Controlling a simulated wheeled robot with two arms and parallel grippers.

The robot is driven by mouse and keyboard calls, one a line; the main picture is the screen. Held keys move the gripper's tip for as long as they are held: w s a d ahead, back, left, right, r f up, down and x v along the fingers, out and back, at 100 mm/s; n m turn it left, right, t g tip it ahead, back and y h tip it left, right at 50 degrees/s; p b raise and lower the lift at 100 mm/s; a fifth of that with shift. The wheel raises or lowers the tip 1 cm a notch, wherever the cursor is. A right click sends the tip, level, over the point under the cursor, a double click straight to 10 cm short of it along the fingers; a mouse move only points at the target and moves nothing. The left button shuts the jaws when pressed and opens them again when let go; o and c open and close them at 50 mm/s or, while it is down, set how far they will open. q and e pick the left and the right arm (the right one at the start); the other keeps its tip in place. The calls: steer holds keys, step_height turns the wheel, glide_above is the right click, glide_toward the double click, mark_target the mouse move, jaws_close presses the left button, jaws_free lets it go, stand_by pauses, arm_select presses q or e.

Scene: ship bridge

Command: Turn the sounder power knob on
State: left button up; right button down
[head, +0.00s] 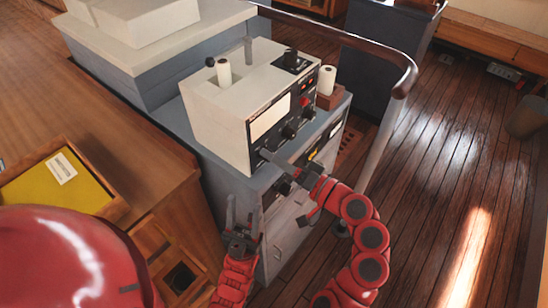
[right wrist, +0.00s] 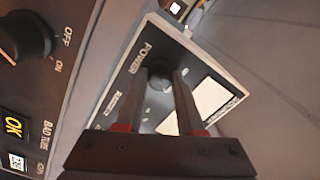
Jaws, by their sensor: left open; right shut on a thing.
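A cream box-shaped instrument (head: 225,105) with a dark front panel of knobs, lamps and a pale display stands on a grey-blue cabinet. In the right wrist view, a panel marked POWER (right wrist: 145,55) has a dark round knob (right wrist: 160,72) below the lettering. My right gripper (right wrist: 165,85) is shut on this power knob, one finger on each side. I cannot read the knob's setting. My left gripper (head: 243,222) is open and empty, pointing up in front of the cabinet.
Another black knob (right wrist: 25,38), marked OFF and ON, sits beside a yellow OK lamp (right wrist: 13,124). A curved handrail (head: 400,75) on a post rises right of the cabinet. A wooden desk with a yellow panel (head: 70,195) is at left. Plank floor is clear at right.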

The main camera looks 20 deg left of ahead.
steer(key=c, duration=0.5)
jaws_free()
steer(key=shift+d, duration=0.1)
steer(key=shift+b+v, duration=1.45)
steer(key=shift+v, duration=7.15)
